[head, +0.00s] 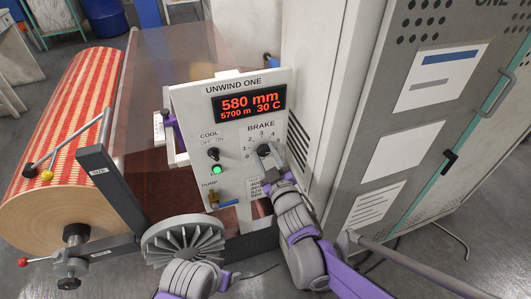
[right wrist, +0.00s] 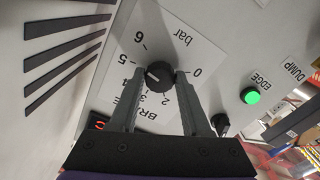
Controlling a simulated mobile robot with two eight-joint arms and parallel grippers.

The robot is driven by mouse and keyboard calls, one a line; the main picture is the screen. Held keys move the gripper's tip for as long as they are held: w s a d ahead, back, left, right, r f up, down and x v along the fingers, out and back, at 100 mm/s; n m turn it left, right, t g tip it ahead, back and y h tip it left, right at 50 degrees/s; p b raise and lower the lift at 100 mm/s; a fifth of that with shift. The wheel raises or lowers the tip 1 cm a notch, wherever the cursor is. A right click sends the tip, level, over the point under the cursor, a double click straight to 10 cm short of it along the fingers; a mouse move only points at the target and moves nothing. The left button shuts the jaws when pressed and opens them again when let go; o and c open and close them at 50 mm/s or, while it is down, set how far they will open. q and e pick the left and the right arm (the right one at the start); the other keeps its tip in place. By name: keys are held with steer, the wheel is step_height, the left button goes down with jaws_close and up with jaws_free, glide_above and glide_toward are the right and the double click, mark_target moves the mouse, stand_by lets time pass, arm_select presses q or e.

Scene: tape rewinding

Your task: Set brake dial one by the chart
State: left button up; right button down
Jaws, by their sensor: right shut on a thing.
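Brake dial one (head: 263,150) is a black knob on the white UNWIND ONE panel (head: 190,105). My right gripper (head: 268,172) is shut on it. In the right wrist view the dial (right wrist: 160,76) sits between the fingertips of my right gripper (right wrist: 158,85), amid a scale from 0 to 6 bar. Its white mark faces the side of 4 and 5; I cannot tell the exact value. The red display (head: 249,102) reads 580 mm, 5700 m, 30 C.
A striped red roll (head: 65,130) stands left. A grey cabinet (head: 400,130) with papers stands close on the right. A finned round part (head: 183,240) is below the panel.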

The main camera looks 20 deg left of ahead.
steer(key=shift+n+p, duration=0.45)
steer(key=shift+n, duration=1.15)
steer(key=shift+c, duration=1.9)
jaws_free()
steer(key=v, duration=1.1)
